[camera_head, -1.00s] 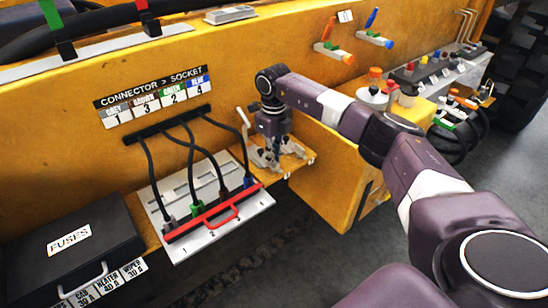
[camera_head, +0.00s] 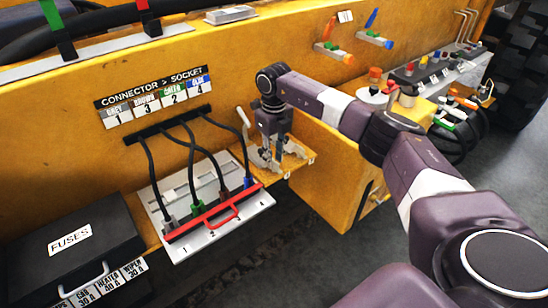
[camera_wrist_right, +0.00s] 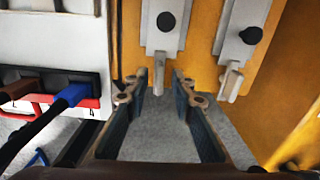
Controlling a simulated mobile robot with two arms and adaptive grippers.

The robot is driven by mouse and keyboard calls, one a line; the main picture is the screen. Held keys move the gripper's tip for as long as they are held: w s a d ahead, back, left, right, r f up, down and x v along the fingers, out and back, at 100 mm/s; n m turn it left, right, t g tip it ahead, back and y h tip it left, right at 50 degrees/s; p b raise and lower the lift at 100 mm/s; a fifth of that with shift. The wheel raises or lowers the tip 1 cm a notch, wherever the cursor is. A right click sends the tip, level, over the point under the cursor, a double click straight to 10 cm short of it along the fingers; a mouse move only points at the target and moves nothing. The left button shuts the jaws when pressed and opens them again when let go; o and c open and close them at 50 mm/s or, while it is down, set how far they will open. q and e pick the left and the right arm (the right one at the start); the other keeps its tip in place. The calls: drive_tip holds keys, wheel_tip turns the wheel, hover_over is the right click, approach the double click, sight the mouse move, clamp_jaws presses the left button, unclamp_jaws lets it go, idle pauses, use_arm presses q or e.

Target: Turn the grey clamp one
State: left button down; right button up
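Two pale grey clamps with black knobs sit side by side on the yellow ledge in the right wrist view: a left clamp (camera_wrist_right: 166,28) and a right clamp (camera_wrist_right: 241,32). I cannot tell which one the task means. My right gripper (camera_wrist_right: 158,82) is open, with its two fingers on either side of the left clamp's narrow lever end. A gap shows on both sides, so it is not gripped. In the head view my right gripper (camera_head: 268,158) points down at the clamps and partly hides them. My left gripper is not in view.
A socket board (camera_head: 242,218) with a red bar and several plugged cables lies just left of the clamps. A black fuse box (camera_head: 75,247) stands further left. Orange and blue handled valves (camera_head: 372,38) are on the yellow panel behind.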

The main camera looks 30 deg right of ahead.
sight(274, 160)
drive_tip(key=shift+s+f, duration=0.1)
wheel_tip(274, 160, up, 12)
idle(0.6)
idle(0.4)
